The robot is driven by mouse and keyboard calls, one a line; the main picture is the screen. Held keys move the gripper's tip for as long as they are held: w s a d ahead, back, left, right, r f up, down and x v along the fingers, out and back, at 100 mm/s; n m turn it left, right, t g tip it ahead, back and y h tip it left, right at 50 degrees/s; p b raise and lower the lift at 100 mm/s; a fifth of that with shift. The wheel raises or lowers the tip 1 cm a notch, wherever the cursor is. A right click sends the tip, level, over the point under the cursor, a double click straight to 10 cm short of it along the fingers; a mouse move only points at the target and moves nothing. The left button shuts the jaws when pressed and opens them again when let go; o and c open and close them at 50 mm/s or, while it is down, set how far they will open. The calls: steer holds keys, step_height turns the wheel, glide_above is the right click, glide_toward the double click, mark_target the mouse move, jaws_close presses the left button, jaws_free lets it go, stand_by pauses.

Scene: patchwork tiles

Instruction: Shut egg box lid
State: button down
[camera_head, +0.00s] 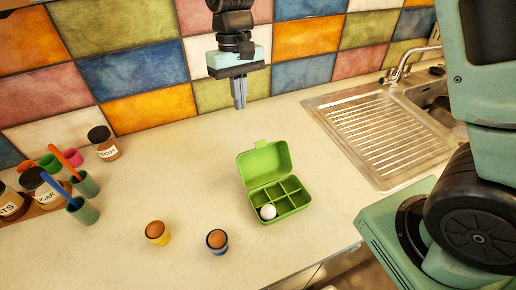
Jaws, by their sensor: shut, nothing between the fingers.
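A green egg box (282,212) stands on the pale counter with its lid (264,163) open, tilted up at the back. A small tab sticks up from the lid's top edge. The box has several compartments, and a white egg (268,212) sits in the front left one. The other compartments look empty. My gripper (240,105) hangs fingers down, above and behind the box, a little to the left of the lid. Its fingers are together with nothing between them, clear of the box.
A yellow egg cup (157,239) and a blue egg cup (218,250), each with a brown egg, stand front left. Jars (103,149) and green cups holding utensils (85,184) are far left. A metal sink drainer (365,135) is right. Counter around the box is clear.

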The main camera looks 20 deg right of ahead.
steer(key=w+d+f+m+b, duration=0.2)
steer(key=w+d+f, duration=0.3)
steer(key=w+f, duration=0.2)
steer(key=s+f+p, duration=0.6)
steer(key=shift+s+f+g+h, duration=0.2)
steer(key=shift+f+g+h, duration=0.1)
steer(key=shift+f, duration=0.05)
steer(key=shift+a+r, duration=0.1)
